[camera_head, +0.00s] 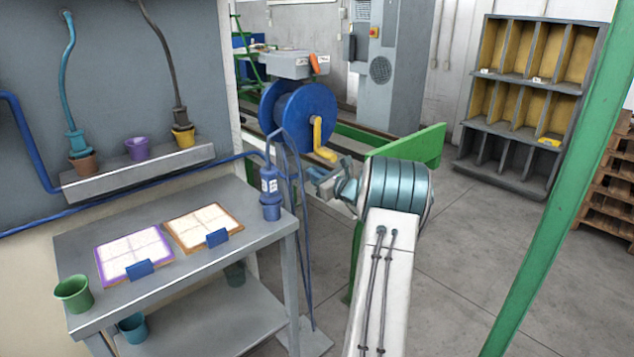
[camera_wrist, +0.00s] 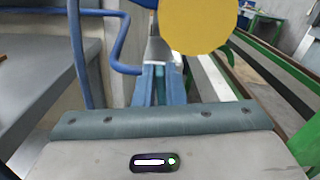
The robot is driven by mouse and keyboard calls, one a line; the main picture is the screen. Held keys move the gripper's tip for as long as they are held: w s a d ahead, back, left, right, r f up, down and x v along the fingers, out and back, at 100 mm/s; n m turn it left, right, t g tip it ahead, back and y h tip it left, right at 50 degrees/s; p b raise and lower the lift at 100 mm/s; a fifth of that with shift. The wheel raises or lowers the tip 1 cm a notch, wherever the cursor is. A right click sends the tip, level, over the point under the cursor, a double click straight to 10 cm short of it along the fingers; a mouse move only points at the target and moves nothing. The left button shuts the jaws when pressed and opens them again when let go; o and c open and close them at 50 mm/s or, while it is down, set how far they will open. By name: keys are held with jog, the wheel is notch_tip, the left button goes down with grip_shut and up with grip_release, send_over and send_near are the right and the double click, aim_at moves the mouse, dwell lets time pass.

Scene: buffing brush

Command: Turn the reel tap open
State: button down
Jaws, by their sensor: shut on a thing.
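My gripper (camera_head: 318,176) reaches past the left bench to the blue hose reel (camera_head: 305,112). In the wrist view its two blue-grey fingers (camera_wrist: 161,72) are close together, shut on a small grey piece (camera_wrist: 157,48) at their tips. This piece appears to be the reel tap; its shape is mostly hidden by the fingers. The reel's yellow crank (camera_head: 319,138) hangs just above the gripper; its round yellow end (camera_wrist: 197,24) fills the upper part of the wrist view, close to the fingertips. How far the tap is turned cannot be told.
Blue pipe (camera_wrist: 122,50) runs close left of the fingers. A green post (camera_head: 560,180) rises at right, before a pigeonhole shelf (camera_head: 535,95). The floor between is clear.

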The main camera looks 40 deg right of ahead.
jog(key=n+b, duration=0.3)
jog(key=b, duration=0.2)
jog(key=a+f+n+b, duration=0.1)
jog(key=n+b, duration=0.2)
jog(key=b, duration=0.2)
jog(key=n+b, duration=0.2)
jog(key=b, duration=0.4)
jog(key=shift+a+f+n, duration=0.2)
jog(key=shift+f+n, duration=0.15)
jog(key=shift+n, duration=0.05)
jog(key=n+b, duration=0.1)
jog(key=b, duration=0.1)
jog(key=n+b, duration=0.1)
jog(key=b, duration=0.1)
jog(key=n+b, duration=0.2)
jog(key=b, duration=0.1)
jog(key=shift+a+f, duration=0.2)
jog(key=shift+f, duration=0.1)
jog(key=n+b, duration=0.3)
jog(key=b, duration=0.1)
jog(key=c, duration=1.5)
grip_release()
jog(key=shift+s, duration=0.1)
